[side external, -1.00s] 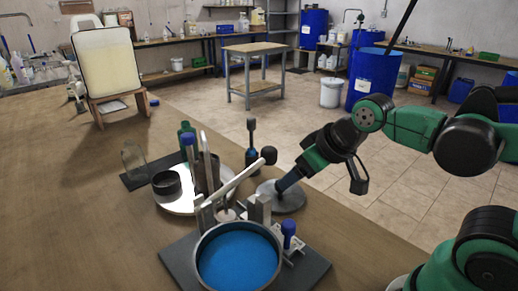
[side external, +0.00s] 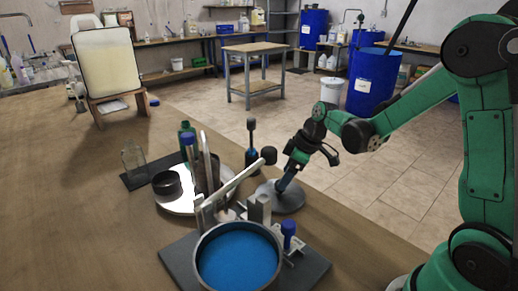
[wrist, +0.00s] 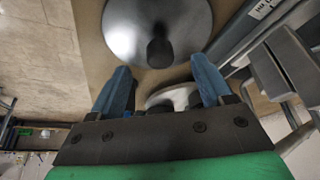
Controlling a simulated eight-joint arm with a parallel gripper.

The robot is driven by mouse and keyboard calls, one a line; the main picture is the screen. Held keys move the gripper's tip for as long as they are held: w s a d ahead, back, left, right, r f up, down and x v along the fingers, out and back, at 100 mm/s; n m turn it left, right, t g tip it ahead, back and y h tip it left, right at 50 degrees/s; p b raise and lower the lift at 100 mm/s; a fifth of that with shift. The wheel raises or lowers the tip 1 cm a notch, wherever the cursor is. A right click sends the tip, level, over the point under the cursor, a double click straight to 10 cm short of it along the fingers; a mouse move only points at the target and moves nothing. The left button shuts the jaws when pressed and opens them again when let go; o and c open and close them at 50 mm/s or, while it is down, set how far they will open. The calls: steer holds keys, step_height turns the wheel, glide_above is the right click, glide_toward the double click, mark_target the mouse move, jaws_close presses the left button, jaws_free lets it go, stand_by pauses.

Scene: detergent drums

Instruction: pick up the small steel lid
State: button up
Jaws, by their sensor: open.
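A round grey steel lid (side external: 284,203) lies at the right edge of the bench. In the wrist view the lid (wrist: 125,25) shows its dark knob (wrist: 160,50) near its lower edge. My gripper (side external: 284,184) comes down over the lid from the upper right. In the wrist view my gripper (wrist: 160,63) is open, with its blue fingers on either side of the knob's line and nothing clamped. I cannot tell the exact height gap. A second pale round piece (wrist: 178,97) with a dark part shows between the fingers, partly hidden by the gripper body.
A pot of blue liquid (side external: 238,262) stands on a dark plate in front, beside metal blocks and a blue-capped piece (side external: 289,236).

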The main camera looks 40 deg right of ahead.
steer(key=shift+x, duration=2)
jaws_close()
